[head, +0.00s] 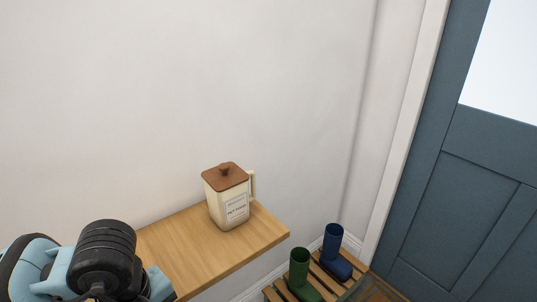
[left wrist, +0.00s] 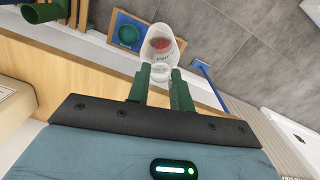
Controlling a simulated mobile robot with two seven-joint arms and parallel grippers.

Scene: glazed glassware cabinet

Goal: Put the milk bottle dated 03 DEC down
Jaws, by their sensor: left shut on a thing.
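My left gripper (left wrist: 158,82) is shut on a clear and whitish bottle (left wrist: 161,52), with its two green fingers on either side. A reddish patch shows inside or on the bottle, and no date can be read on it. In the left wrist view the bottle appears across the edge of a wooden shelf (left wrist: 100,65), with the floor behind it; its height over the shelf cannot be told. The shelf also shows in the head view (head: 180,248). There my left arm is at the lower left, and the bottle is not seen. My right gripper is not in view.
A cream jug-like canister (head: 228,205) with a brown lid stands toward the shelf's right end. The shelf's left part is bare. Green (head: 301,275) and blue boots (head: 335,252) stand on a slatted rack. A green bowl (left wrist: 128,35) on a blue mat lies on the floor.

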